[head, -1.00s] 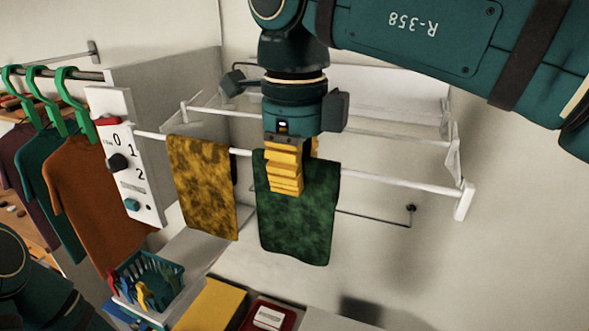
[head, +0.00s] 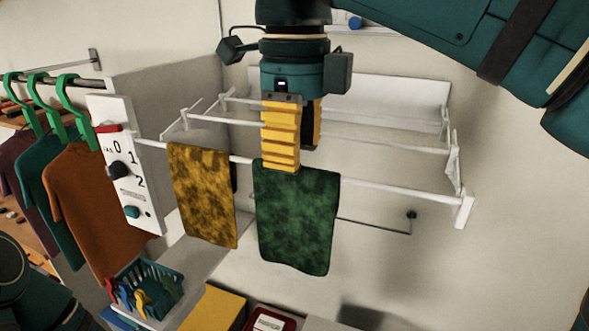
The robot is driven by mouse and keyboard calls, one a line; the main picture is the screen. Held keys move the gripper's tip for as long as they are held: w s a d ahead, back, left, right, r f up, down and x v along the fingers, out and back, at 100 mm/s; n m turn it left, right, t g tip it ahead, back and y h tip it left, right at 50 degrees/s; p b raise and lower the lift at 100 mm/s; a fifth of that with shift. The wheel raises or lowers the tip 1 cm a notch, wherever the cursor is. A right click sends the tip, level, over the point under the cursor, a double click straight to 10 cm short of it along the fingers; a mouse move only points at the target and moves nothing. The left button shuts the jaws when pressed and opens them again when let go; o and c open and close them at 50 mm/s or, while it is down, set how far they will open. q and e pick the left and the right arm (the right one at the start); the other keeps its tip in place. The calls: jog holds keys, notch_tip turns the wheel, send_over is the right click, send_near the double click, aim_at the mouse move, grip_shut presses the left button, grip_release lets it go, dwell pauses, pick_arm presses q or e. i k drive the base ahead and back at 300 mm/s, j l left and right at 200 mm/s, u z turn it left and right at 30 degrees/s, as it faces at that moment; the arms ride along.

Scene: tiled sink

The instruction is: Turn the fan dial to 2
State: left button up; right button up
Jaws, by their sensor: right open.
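The fan dial is a black round knob (head: 118,170) on a white upright panel (head: 148,212) at the left, with 0, 1 and 2 printed beside it. Which number it points to is too small to tell. A teal button (head: 132,212) sits lower on the panel. My right gripper (head: 293,160) has yellow ridged fingers pointing down. It is open, at the top edge of a green cloth (head: 296,220), well to the right of the dial. Part of my left arm shows at the lower left; its gripper is out of view.
A mustard cloth (head: 203,200) hangs on the white drying rack (head: 405,190) between the panel and the green cloth. Shirts on green hangers, including an orange one (head: 90,205), hang left of the panel. A teal basket of pegs (head: 165,278) stands below.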

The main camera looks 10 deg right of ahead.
aim_at(117, 171)
jog(key=k, duration=1)
